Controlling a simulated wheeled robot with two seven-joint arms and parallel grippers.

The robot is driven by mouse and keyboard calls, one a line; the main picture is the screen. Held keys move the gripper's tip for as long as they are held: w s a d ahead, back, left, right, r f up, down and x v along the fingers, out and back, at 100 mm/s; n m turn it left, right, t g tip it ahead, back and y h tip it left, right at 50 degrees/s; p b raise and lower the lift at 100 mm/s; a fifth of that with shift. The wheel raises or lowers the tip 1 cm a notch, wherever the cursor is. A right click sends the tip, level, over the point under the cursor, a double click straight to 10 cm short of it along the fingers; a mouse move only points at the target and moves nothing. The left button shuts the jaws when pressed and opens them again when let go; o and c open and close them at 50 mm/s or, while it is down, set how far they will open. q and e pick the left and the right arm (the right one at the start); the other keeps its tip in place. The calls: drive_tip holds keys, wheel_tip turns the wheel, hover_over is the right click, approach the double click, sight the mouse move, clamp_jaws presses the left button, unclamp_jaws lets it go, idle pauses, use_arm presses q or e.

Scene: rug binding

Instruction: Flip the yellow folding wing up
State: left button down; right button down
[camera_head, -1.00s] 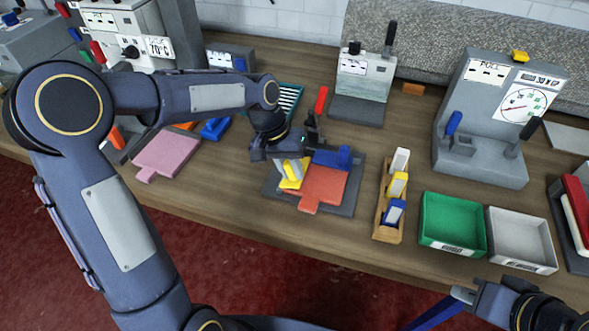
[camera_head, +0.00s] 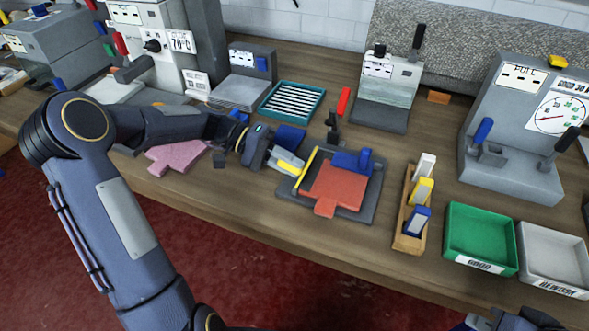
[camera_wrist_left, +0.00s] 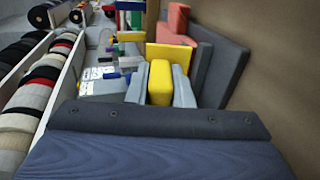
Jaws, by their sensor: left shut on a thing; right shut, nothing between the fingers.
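The yellow folding wing (camera_head: 308,166) stands about upright at the left side of the red plate (camera_head: 338,187) in the dark fixture (camera_head: 362,207). It also shows as a yellow panel in the left wrist view (camera_wrist_left: 178,53). My left gripper (camera_head: 287,165) lies sideways at the wing's left, shut on its yellow block. That block (camera_wrist_left: 160,82) sits between the two grey fingers (camera_wrist_left: 160,92) in the wrist view. The blue wing (camera_head: 352,161) lies at the far side of the red plate. My right gripper (camera_head: 482,322) is only partly visible at the bottom edge, empty.
A wooden holder (camera_head: 405,240) with white, yellow and blue blocks stands right of the fixture. Green (camera_head: 480,212) and grey (camera_head: 524,232) bins are further right. A pink piece (camera_head: 180,157) lies left, partly behind my left arm. A grey press (camera_head: 388,88) stands behind.

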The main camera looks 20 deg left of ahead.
use_arm(q)
drive_tip(key=shift+a+f+h+b, duration=0.3)
drive_tip(key=shift+h+b, duration=0.25)
drive_tip(key=shift+h, duration=0.35)
drive_tip(key=shift+a+f+h+b, duration=0.3)
drive_tip(key=shift+h+b, duration=0.2)
drive_tip(key=shift+h, duration=0.4)
drive_tip(key=shift+r, duration=0.1)
drive_tip(key=c, duration=1.3)
unclamp_jaws()
drive_tip(key=shift+a, duration=0.1)
drive_tip(key=a, duration=0.7)
drive_tip(key=shift+w+a+b, duration=0.15)
drive_tip(key=shift+a+b, duration=0.2)
drive_tip(key=shift+b, duration=0.05)
